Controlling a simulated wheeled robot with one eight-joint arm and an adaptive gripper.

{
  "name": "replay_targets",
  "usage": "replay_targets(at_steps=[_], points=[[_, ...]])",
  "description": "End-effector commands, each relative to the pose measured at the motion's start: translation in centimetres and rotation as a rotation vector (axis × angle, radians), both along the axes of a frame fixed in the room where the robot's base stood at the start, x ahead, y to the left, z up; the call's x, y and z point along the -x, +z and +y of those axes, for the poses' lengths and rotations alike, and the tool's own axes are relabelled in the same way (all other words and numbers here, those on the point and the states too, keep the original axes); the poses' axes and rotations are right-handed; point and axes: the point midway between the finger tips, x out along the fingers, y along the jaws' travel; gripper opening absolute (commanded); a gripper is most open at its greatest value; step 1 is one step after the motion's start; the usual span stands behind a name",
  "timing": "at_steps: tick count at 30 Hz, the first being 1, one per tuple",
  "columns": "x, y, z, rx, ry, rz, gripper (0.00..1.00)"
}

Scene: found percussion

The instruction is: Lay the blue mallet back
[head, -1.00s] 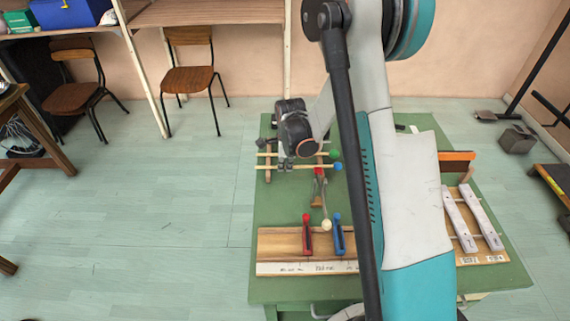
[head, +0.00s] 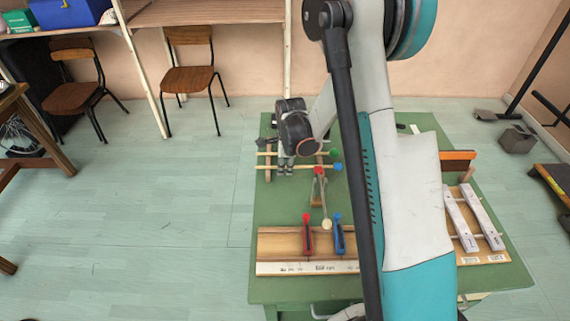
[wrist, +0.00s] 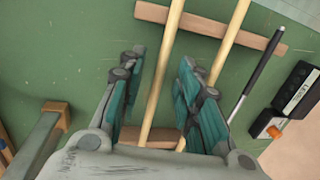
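The blue mallet's head (head: 337,167) shows at the right end of its pale stick in the head view. The stick lies across two wooden bars on the green table. In the wrist view the left-hand stick (wrist: 158,90), which seems to be the blue mallet's, runs between my fingers. My gripper (wrist: 160,85) is open, with a gap on both sides of that stick. In the head view my gripper (head: 285,166) is low over the rack. The green mallet's head (head: 335,153) lies just behind the blue one, and its stick (wrist: 228,45) passes outside my right finger.
A red-topped beater (head: 318,171) stands close in front of the rack. Red (head: 308,234) and blue (head: 338,235) clamp-like pieces sit on a wooden board at the front. A black labelled box (wrist: 297,90) and black rod (wrist: 256,88) lie beyond the green mallet.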

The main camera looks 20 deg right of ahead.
Motion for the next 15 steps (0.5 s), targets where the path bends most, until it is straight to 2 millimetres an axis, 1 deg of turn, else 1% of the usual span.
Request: replay_targets(at_steps=[5,15], points=[[0.4,1.8,0.0,0.000,0.000,0.000,0.31],[1.4,7.8,0.1,0.000,0.000,0.000,0.31]])
